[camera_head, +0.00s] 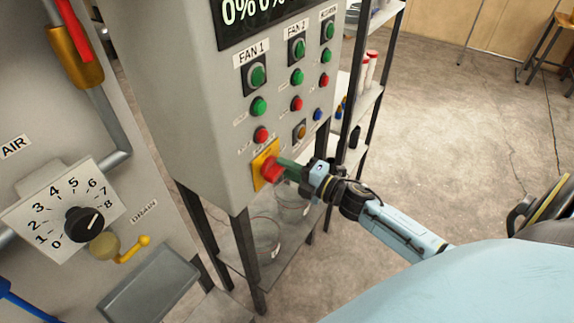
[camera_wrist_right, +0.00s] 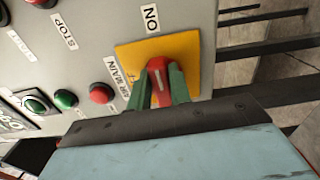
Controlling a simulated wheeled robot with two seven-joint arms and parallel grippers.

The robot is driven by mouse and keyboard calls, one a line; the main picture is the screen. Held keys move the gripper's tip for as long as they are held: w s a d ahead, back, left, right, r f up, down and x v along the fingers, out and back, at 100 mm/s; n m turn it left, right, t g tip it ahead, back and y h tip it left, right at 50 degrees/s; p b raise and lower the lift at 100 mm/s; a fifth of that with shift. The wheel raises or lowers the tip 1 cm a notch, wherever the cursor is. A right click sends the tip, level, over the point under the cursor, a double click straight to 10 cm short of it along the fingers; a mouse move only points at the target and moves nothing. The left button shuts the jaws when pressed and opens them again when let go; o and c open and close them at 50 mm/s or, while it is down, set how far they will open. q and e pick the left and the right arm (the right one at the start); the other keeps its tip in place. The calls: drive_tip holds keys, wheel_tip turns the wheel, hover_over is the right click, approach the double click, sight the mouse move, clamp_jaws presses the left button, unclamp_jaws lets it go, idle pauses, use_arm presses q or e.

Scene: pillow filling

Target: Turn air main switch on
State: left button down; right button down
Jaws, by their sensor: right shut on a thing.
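The air main switch is a red knob (camera_head: 270,168) on a yellow square plate (camera_head: 263,156), low on the front of the grey control panel (camera_head: 170,100). In the right wrist view the red knob (camera_wrist_right: 160,76) sits between green fingers, beside the labels "AIR MAIN" and "ON" on the panel. My right gripper (camera_head: 277,168) is shut on the red knob, with a finger on each side of it (camera_wrist_right: 158,88). The fingers hide part of the knob, so its exact setting is hard to read. My left gripper is not in view.
Green and red buttons (camera_head: 258,106) for the fans sit above the switch. A dial (camera_head: 84,222) marked 0 to 8 and a yellow drain valve (camera_head: 132,250) are at the left. A shelf rack (camera_head: 362,105) stands behind the panel. Open floor (camera_head: 450,130) lies to the right.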

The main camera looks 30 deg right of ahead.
drive_tip(key=shift+f+m, duration=0.1)
drive_tip(key=shift+m, duration=0.2)
drive_tip(key=c, duration=1.3)
unclamp_jaws()
drive_tip(key=b+v, duration=0.1)
drive_tip(key=v, duration=1.2)
drive_tip(key=shift+s, duration=0.25)
